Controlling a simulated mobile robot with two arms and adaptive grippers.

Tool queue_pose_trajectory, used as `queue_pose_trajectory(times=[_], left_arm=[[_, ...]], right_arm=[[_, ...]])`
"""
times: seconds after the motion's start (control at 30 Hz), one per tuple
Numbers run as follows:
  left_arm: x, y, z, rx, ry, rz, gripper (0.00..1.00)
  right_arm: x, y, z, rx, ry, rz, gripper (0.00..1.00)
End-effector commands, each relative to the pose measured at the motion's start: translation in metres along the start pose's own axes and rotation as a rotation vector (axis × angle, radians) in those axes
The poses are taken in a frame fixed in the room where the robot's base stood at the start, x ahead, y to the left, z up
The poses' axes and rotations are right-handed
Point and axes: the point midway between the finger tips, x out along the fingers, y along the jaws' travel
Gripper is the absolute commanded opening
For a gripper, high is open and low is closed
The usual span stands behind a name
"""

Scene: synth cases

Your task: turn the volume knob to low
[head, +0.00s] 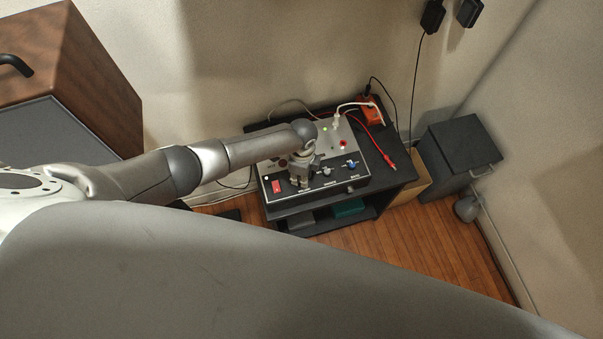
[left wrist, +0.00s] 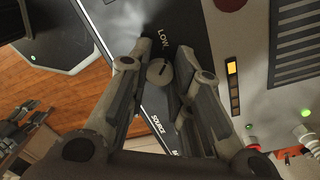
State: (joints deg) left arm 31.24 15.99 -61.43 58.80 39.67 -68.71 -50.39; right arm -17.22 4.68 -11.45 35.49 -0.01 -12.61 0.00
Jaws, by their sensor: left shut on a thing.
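A grey box with a dark front panel (head: 268,198) stands on a black table. My left gripper (head: 300,180) reaches down to the panel's left part and hides the knob there in the head view. In the left wrist view, my left gripper (left wrist: 167,58) has its fingers on both sides of a round grey knob (left wrist: 159,73) and is shut on it. The knob's face has a dark line, whose exact setting I cannot read. The word LOW is printed beside the knob. VOLUME is not readable. My right gripper is not in view.
Two more knobs (head: 326,170) (head: 351,164) are right of the gripper, and a red switch (head: 276,186) is to its left. Red and white cables run from the box's top and an orange box (head: 372,112). A dark cabinet (head: 456,150) stands at right.

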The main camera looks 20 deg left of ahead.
Motion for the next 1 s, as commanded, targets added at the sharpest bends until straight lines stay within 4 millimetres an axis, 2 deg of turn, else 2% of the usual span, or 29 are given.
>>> queue_pose_trajectory(times=[0.4, 1.0], left_arm=[[-0.0012, -0.0008, 0.0010, -0.239, 0.008, -0.002, 0.00], [-0.0006, -0.0010, 0.0012, -0.292, 0.010, -0.002, 0.00]], right_arm=[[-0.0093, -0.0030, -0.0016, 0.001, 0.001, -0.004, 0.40], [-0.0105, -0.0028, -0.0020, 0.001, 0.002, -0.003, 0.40]])
